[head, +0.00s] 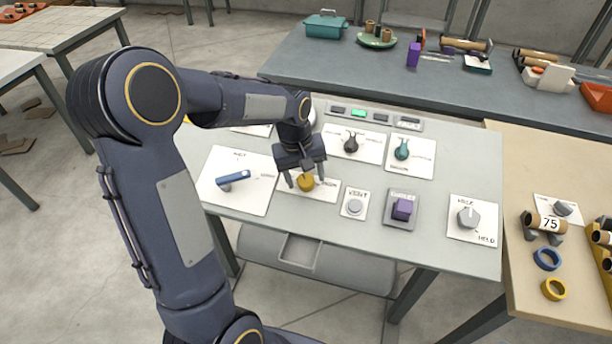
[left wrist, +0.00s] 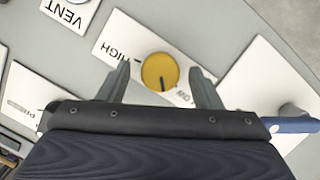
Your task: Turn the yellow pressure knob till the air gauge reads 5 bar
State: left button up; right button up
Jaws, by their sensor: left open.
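The yellow pressure knob (head: 306,182) sits on a white plate with lettering near the front of the grey panel table. In the left wrist view the yellow knob (left wrist: 160,72) shows a dark pointer line, with HIGH and LOW lettering on either side. My left gripper (head: 305,183) is open just above the knob. In the left wrist view its two fingers (left wrist: 163,85) stand on either side of the knob, apart from it. A small part of a round pale thing (head: 312,113) shows behind my left wrist; I cannot tell whether it is the air gauge, and no reading shows. My right gripper is not in view.
A blue lever (head: 233,177) lies left of the knob. A VENT button (head: 354,207), a purple block switch (head: 402,208) and a grey knob (head: 468,217) are to the right. Black (head: 351,141) and teal (head: 402,149) knobs stand behind. A lit green button (head: 358,113) is at the back.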

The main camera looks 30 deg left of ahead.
pick_arm(q)
jog(key=shift+f, duration=0.4)
jog(key=c, duration=1)
